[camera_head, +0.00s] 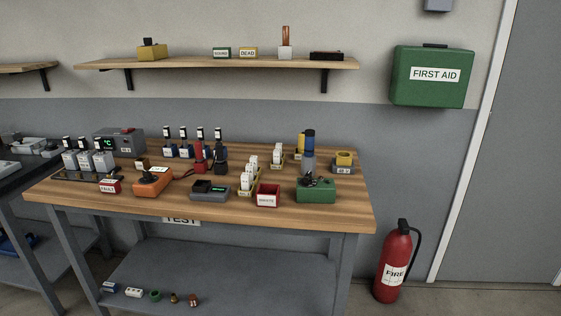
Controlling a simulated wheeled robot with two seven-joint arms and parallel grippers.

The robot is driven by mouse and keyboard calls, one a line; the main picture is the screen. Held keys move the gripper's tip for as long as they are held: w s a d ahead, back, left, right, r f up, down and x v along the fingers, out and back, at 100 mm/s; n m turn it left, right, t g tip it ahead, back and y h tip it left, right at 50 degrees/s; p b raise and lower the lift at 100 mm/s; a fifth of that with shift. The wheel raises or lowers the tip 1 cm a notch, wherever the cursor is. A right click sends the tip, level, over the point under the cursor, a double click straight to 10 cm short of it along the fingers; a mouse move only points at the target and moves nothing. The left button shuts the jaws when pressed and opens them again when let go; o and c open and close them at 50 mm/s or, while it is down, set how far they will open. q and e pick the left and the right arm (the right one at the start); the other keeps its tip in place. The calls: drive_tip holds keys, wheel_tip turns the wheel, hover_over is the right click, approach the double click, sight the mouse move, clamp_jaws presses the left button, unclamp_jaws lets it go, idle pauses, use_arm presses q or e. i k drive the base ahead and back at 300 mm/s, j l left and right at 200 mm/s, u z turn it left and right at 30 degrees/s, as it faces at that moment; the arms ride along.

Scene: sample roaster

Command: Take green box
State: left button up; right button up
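A green box (316,195) stands at the right front of the wooden workbench, with dark metal parts on its top. A much larger green case (432,92) labelled FIRST AID hangs on the wall at the upper right. Neither of my grippers shows in this view.
The workbench (245,217) is crowded. A red bin (267,195) stands just left of the green box. A blue-topped grey cylinder (308,155) stands behind it. A fire extinguisher (393,265) stands on the floor right of the bench.

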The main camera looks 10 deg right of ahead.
sight(319, 191)
drive_tip(key=i+z, duration=0.35)
drive_tip(key=i+j+z, duration=0.1)
drive_tip(key=i+z, duration=0.25)
drive_tip(key=i+j+z, duration=0.3)
drive_tip(key=i+l, duration=0.05)
drive_tip(key=l, duration=0.05)
